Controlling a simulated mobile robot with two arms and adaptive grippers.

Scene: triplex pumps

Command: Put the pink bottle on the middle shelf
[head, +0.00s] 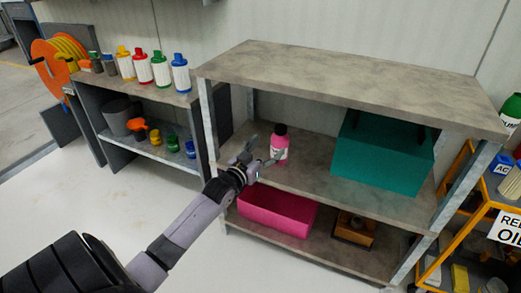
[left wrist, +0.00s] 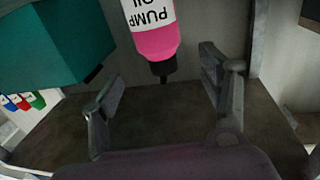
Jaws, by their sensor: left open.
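The pink bottle (head: 280,146), with a white label and dark cap, is upright at the left part of the middle shelf (head: 330,178) of the grey shelving unit. One finger overlaps its lower part in the head view. My left gripper (head: 264,152) is open at the bottle, its fingers apart. In the left wrist view the bottle (left wrist: 152,38) appears upside down, its cap between the two spread finger lines (left wrist: 162,75); its base is cut off. I cannot tell whether the fingers touch it. My right gripper is not in view.
A teal box (head: 380,155) fills the right part of the middle shelf; bare shelf lies between it and the bottle. The top board (head: 350,80) is overhead. A pink bin (head: 278,212) sits below. Several bottles line the left bench (head: 180,97).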

